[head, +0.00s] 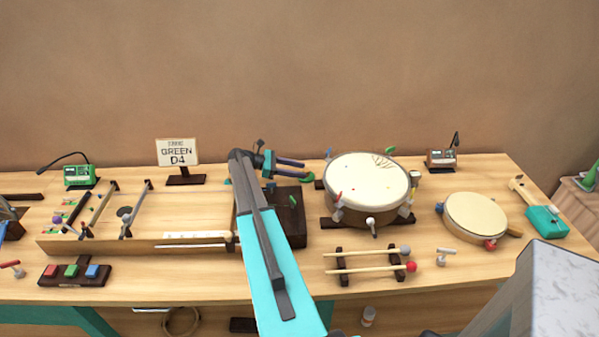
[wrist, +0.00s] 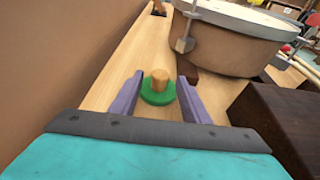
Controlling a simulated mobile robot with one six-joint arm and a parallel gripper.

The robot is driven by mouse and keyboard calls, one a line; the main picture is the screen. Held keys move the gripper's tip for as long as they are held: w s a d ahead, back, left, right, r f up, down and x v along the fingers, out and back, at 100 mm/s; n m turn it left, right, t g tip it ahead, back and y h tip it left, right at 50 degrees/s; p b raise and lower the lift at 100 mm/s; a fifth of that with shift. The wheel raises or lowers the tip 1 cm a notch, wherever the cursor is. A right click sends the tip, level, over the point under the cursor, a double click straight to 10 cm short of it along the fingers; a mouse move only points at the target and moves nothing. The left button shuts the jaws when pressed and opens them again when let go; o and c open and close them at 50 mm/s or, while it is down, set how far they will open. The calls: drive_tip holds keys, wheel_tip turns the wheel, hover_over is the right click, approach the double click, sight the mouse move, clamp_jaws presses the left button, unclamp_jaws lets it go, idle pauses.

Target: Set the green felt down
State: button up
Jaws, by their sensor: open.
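The green felt is a round green disc (wrist: 158,95) with a wooden knob (wrist: 160,78) standing up from it. In the wrist view it appears to lie flat on the pale wooden bench top, between and just beyond my purple fingers. My gripper (wrist: 158,100) is open, with a gap visible on each side of the disc. In the head view my gripper (head: 291,163) is at the back of the bench, left of the large drum (head: 366,183). The green disc (head: 309,177) shows just below and right of the fingertips.
A dark block (head: 291,222) stands close in front of my gripper, and it also shows at right in the wrist view (wrist: 285,125). A sign (head: 177,152) reads "GREEN D4". Mallets on a rack (head: 341,266) lie in front. The wall is close behind.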

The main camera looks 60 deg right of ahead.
drive_tip(key=b+v, duration=0.2)
drive_tip(key=v, duration=0.9)
drive_tip(key=shift+w+b, duration=0.1)
drive_tip(key=shift+b, duration=0.3)
drive_tip(key=shift+r, duration=0.15)
